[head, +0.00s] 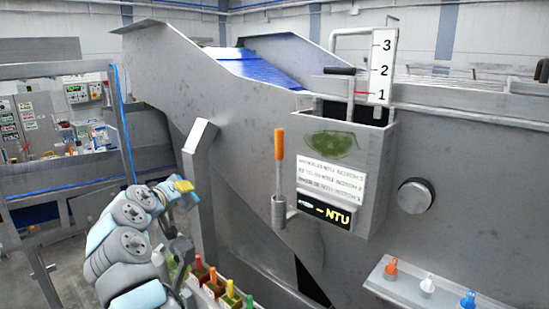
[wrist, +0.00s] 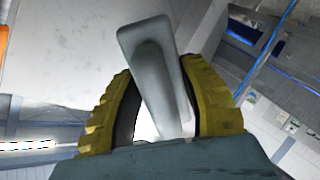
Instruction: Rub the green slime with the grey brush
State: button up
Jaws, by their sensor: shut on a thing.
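The green slime (head: 332,145) is a dark green patch on the front of the grey metal box, above the white text label. My gripper (head: 185,186) is left of the box and well apart from the slime. In the wrist view, the yellow-padded fingers (wrist: 165,125) are shut on a smooth grey piece with a rounded end, which I take for the grey brush (wrist: 155,65). It points up and slightly left in that picture. No bristles show, and I cannot make the brush out clearly in the head view.
An orange-handled tool (head: 279,160) stands in a holder left of the box. A rack of tools with coloured handles (head: 220,285) is below my gripper. A shelf (head: 400,285) with coloured nozzles is at lower right. A grey upright (head: 205,200) stands close behind my gripper.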

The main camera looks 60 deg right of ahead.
jog(key=s+d+r+m+g+h+b, duration=0.1)
jog(key=s+d+r+m+g+h, duration=0.1)
jog(key=s+d+r, duration=0.3)
jog(key=s+d+r+m+g+h+b, duration=0.1)
jog(key=s+d+r+g, duration=0.2)
jog(key=s, duration=0.4)
jog(key=m+g+h+b, duration=0.2)
jog(key=m+g, duration=0.2)
send_near(304, 138)
jog(key=shift+s+d+p, duration=0.15)
jog(key=shift+d+p, duration=0.65)
jog(key=shift+d, duration=0.3)
jog(key=shift+s+d+p, duration=0.15)
jog(key=shift+d+p, duration=0.6)
jog(key=shift+d, duration=0.3)
jog(key=shift+s+d+r, duration=0.1)
jog(key=shift+s+d, duration=0.05)
jog(key=shift+d, duration=0.7)
